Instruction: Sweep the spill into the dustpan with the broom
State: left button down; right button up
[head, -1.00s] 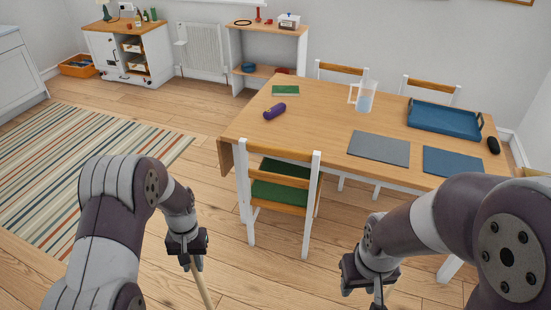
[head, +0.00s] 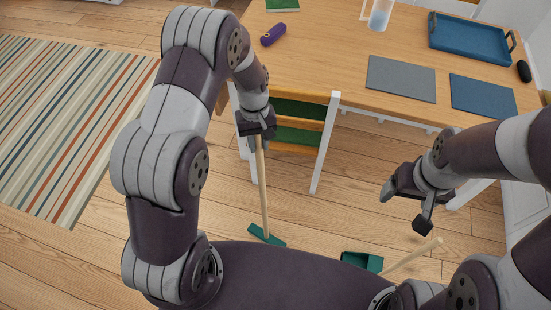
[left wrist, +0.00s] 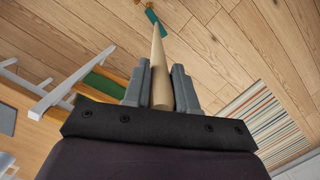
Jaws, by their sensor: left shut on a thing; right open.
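My left gripper (head: 258,136) is shut on the wooden handle of the broom (head: 263,190). The broom stands nearly upright, its green head (head: 267,236) at the floor in front of the chair. In the left wrist view the handle (left wrist: 160,75) runs between the two fingers to the green head (left wrist: 152,14). The green dustpan (head: 362,261) is on the floor to the right of the broom head, its wooden handle (head: 415,254) slanting up to the right. My right gripper (head: 405,208) is open and empty, above the handle's end and apart from it. I cannot make out the spill.
A chair (head: 322,145) stands just beyond the broom, at the wooden table (head: 335,42). The table holds a blue tray (head: 470,40), grey mat (head: 401,78), blue mat (head: 482,96) and jug (head: 380,15). A striped rug (head: 65,120) lies left. Floor between broom and dustpan looks clear.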

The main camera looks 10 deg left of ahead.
pick_arm(q)
jog(key=shift+d+f+n, duration=0.1)
jog(key=shift+d+n, duration=0.25)
jog(key=shift+n, duration=0.65)
jog(key=s+d+n+t+b, duration=0.2)
jog(key=s+d+n, duration=0.3)
jog(key=n, duration=1.4)
jog(key=shift+f+t+h, duration=0.25)
jog(key=shift+t+h, duration=0.05)
jog(key=shift+t, duration=0.1)
